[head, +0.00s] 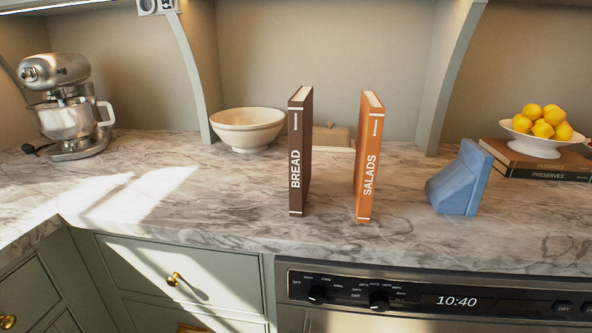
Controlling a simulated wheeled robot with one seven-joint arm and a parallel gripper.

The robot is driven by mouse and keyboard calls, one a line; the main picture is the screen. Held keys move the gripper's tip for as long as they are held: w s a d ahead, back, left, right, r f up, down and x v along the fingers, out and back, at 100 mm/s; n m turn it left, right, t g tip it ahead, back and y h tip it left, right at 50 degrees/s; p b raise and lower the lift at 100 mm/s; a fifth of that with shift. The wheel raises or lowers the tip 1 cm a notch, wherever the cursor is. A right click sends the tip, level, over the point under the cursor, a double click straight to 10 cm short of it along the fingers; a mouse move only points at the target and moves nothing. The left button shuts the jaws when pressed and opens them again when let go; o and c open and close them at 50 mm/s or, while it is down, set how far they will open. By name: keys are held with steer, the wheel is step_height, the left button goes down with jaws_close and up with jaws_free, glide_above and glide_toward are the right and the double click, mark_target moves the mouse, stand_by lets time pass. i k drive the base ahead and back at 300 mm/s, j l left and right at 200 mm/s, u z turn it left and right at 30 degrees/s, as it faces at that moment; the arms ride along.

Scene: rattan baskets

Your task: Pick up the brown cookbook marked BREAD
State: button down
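The brown cookbook marked BREAD (300,152) stands upright on the marble counter, its spine facing me. Its front bottom edge is a little back from the counter's front edge. To its right, with a gap between them, an orange cookbook marked SALADS (369,158) also stands upright. Neither book touches anything at its sides. My gripper is not in the head view, so its state and position are hidden.
A cream bowl (247,128) stands behind and left of the brown book; a flat tan item (333,137) lies behind the books. A blue wedge-shaped block (460,180) stands right of SALADS. A mixer (65,105) stands far left, lemons (543,120) far right. The counter left of BREAD is clear.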

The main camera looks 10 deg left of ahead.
mark_target(301, 105)
steer(key=i+j, duration=0.1)
steer(key=j, duration=0.4)
steer(key=i+j, duration=0.1)
steer(key=j, duration=0.4)
steer(key=i+j, duration=0.1)
steer(key=j, duration=0.4)
